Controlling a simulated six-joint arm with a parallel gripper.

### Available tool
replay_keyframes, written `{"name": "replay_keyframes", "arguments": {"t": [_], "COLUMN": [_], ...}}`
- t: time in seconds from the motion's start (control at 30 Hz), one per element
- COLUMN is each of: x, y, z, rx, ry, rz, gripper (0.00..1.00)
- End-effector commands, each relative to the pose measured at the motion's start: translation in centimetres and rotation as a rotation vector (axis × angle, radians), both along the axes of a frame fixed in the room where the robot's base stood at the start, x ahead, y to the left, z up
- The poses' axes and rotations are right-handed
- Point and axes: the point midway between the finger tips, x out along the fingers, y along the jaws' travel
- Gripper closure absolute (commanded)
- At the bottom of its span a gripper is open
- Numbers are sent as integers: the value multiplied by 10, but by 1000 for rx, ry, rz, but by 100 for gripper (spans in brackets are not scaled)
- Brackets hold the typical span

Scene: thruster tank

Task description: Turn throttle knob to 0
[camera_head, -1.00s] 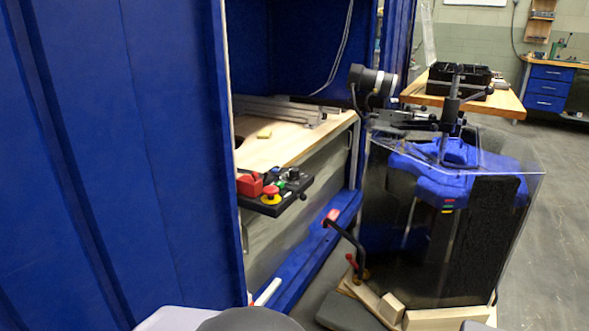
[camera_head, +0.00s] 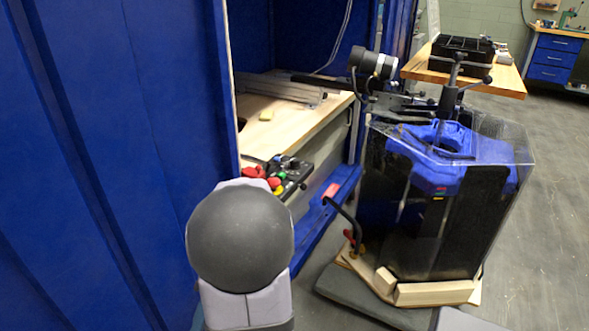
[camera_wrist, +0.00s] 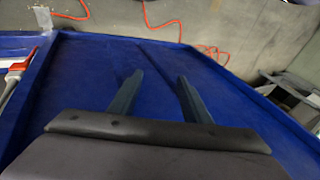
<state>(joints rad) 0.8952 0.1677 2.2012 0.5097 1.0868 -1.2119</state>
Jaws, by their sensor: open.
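A black control box (camera_head: 298,174) sits at the front edge of the wooden bench in the head view. It carries red, green and yellow controls and dark knobs. A dark knob (camera_head: 291,162) shows near its back, but I cannot tell for sure that it is the throttle knob or read its setting. My gripper (camera_wrist: 160,77) is open and empty in the wrist view, its two fingers apart over a blue surface (camera_wrist: 90,62). The control box is not in the wrist view. My arm stands in front of the box in the head view, and the gripper is hidden there.
A tall blue wall (camera_head: 110,150) stands close on the left. A clear-sided tank (camera_head: 420,230) with a blue thruster part stands on the right. The wooden bench (camera_head: 310,112) lies behind the box. A bent black handle (camera_head: 340,215) rises left of the tank.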

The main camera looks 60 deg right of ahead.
Motion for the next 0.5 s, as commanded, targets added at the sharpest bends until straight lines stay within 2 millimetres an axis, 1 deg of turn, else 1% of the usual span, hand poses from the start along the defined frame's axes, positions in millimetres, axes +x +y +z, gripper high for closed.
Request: {"name": "replay_keyframes", "arguments": {"t": [0.03, 0.17, 0.2, 0.27, 0.3, 0.4, 0.5], "x": [-2, -7, -11, -19, -25, -41, -60], "y": [-21, -70, -86, -109, -124, -157, -185], "z": [21, 55, 65, 80, 89, 111, 129], "rx": [21, 30, 21, -3, -23, -91, -165], "ry": [-61, -252, -315, -404, -461, -585, -688], "rz": [-24, -47, -54, -64, -70, -85, -97], "gripper": [56, 56, 56, 56, 56, 56, 56]}}
